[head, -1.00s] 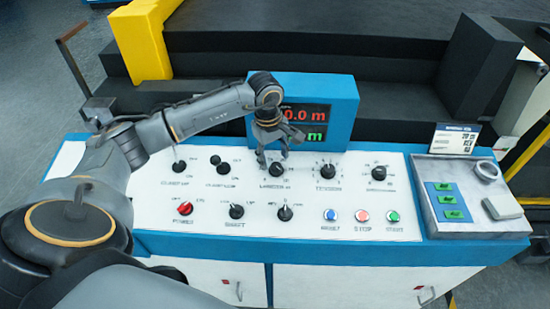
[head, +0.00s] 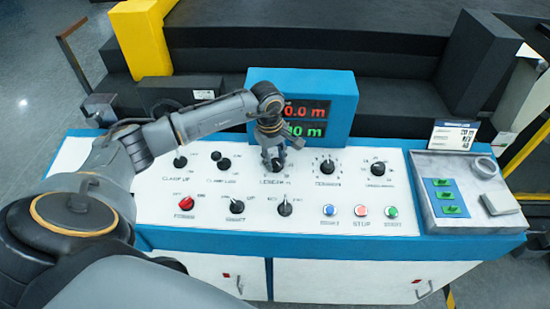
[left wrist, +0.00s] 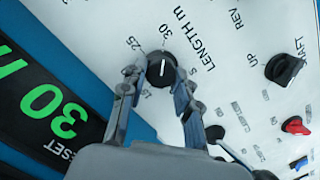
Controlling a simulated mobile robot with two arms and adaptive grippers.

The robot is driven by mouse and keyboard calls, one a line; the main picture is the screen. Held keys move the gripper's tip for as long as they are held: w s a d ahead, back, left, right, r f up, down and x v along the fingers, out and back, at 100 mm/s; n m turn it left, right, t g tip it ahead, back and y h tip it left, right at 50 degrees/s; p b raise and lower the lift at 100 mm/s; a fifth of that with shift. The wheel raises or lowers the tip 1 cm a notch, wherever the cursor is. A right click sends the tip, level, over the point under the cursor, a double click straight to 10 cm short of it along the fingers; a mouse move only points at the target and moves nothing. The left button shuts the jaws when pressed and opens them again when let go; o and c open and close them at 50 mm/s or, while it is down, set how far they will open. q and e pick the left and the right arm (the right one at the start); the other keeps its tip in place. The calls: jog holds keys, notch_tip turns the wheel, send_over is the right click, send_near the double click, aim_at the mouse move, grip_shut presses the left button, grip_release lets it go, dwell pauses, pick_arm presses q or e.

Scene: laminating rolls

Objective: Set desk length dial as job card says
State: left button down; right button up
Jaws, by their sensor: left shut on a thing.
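The black length dial (head: 278,167) sits in the upper row of the white desk panel and shows close up in the left wrist view (left wrist: 160,69). Its white pointer line points roughly toward the printed 30. My left gripper (head: 276,155) is over the dial from above. Its two fingers stand on either side of the dial and are shut on it. The display (head: 303,118) shows red digits above green ones; the left wrist view shows a green 30 (left wrist: 53,108). The job card (head: 455,135) stands at the panel's right end, its print too small to read.
Other black knobs (head: 328,167) flank the dial, and a lower row holds a red power knob (head: 186,203), more selectors and several push buttons (head: 361,211). A grey tray (head: 467,190) with green pieces is at the right. The display housing stands close behind the gripper.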

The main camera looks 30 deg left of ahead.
pick_arm(q)
jog(key=shift+f, duration=0.1)
jog(key=shift+f+n+b, duration=0.15)
jog(key=shift+n+b, duration=0.85)
jog(key=shift+b, duration=0.15)
jog(key=n+b, duration=0.3)
jog(key=shift+s+t, duration=0.15)
jog(key=shift+t, duration=0.25)
jog(key=n+b, duration=0.5)
jog(key=shift+s+f+n+t, duration=0.1)
jog(key=shift+n+t, duration=0.2)
jog(key=shift+n, duration=0.1)
jog(key=n+b, duration=0.4)
jog(key=n, duration=0.1)
jog(key=shift+s+d+n+t+y, duration=0.1)
jog(key=shift+d+n+t+y, duration=0.05)
jog(key=shift+n+t+y, duration=0.15)
jog(key=n+b, duration=0.3)
jog(key=n, duration=0.1)
jog(key=shift+d+n+y, duration=0.1)
jog(key=shift+n+y, duration=0.2)
jog(key=shift+n, duration=0.1)
jog(key=shift+r, duration=0.2)
jog(key=c, duration=1)
grip_release()
